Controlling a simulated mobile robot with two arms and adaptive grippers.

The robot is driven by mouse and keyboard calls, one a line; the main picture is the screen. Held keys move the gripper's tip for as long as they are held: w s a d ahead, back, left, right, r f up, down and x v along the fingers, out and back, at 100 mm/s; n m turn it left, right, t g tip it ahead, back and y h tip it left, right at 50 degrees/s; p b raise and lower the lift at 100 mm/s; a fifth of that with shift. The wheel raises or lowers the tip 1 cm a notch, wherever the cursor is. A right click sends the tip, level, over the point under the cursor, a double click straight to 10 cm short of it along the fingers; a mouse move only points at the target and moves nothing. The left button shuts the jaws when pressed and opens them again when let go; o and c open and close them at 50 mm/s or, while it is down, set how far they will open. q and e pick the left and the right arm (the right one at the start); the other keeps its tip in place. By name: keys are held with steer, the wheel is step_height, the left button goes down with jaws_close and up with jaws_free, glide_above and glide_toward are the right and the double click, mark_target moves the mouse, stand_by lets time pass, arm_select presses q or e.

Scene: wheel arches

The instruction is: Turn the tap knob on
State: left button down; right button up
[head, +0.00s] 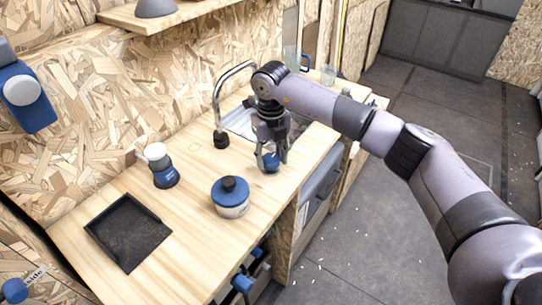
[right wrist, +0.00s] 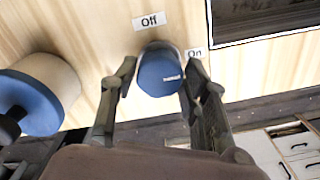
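The tap knob (head: 271,162) is a blue round knob on the wooden counter, near the sink's front corner. In the right wrist view the knob (right wrist: 160,73) sits between my right gripper's (right wrist: 158,82) fingers, one on each side. The fingers are apart, with a visible gap at the left; contact at the right is unclear. A white mark on the knob's face lies toward its right. An "Off" label (right wrist: 149,21) is above the knob and an "On" label (right wrist: 195,54) is to its right. In the head view my right gripper (head: 271,158) points down over the knob. My left gripper is not in view.
The curved metal tap (head: 218,105) stands behind the knob by the sink. Glasses (head: 328,75) stand beyond the sink.

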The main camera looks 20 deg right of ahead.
mark_target(271, 158)
steer(key=o, duration=0.3)
steer(key=shift+o, duration=0.2)
step_height(271, 158, up, 12)
stand_by(0.5)
steer(key=shift+f, duration=0.1)
